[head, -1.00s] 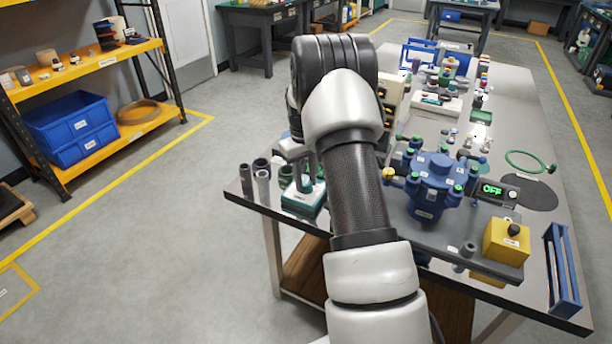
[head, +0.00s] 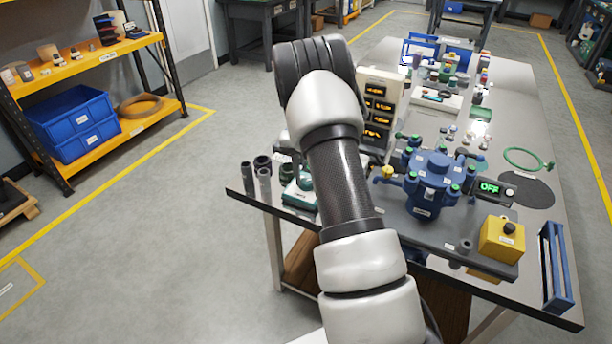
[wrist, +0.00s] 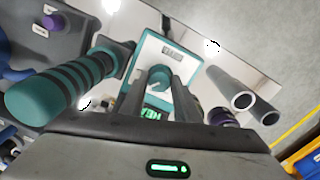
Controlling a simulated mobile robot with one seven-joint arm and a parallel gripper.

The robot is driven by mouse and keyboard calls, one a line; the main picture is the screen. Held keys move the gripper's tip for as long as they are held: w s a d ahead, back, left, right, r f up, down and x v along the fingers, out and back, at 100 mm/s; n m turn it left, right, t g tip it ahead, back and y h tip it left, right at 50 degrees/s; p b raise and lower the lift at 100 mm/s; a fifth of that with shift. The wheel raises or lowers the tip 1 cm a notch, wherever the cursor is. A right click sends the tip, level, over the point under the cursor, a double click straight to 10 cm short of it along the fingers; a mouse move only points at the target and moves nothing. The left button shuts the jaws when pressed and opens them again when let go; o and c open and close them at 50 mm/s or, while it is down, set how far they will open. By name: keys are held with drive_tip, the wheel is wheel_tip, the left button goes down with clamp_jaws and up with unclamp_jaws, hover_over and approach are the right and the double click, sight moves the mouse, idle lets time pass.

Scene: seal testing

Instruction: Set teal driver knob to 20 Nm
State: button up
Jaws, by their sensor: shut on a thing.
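In the wrist view, a white-topped box with teal sides (wrist: 171,49) carries a small teal knob (wrist: 160,73) with a pale mark. My gripper (wrist: 159,80) reaches over the box, its two dark fingers closed on either side of this knob. A green lit readout partly shows between the fingers, too covered to read. A teal driver handle with dark bands (wrist: 58,88) stands to the left, apart from the fingers. In the head view, the teal-edged box (head: 299,196) is partly hidden by my arm, and my gripper is hidden.
Grey tubes (wrist: 228,87) stand right of the box in the wrist view. In the head view, a blue valve body (head: 432,185), a display tower (head: 378,105) and a yellow button box (head: 502,240) share the bench. Open floor lies to the left.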

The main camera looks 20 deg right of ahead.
idle(0.3)
drive_tip(key=o, duration=1.1)
drive_tip(key=shift+c, duration=0.2)
wheel_tip(320, 180, up, 18)
drive_tip(key=p, duration=0.2)
drive_tip(key=shift+w+a+f, duration=0.25)
drive_tip(key=shift+a, duration=0.05)
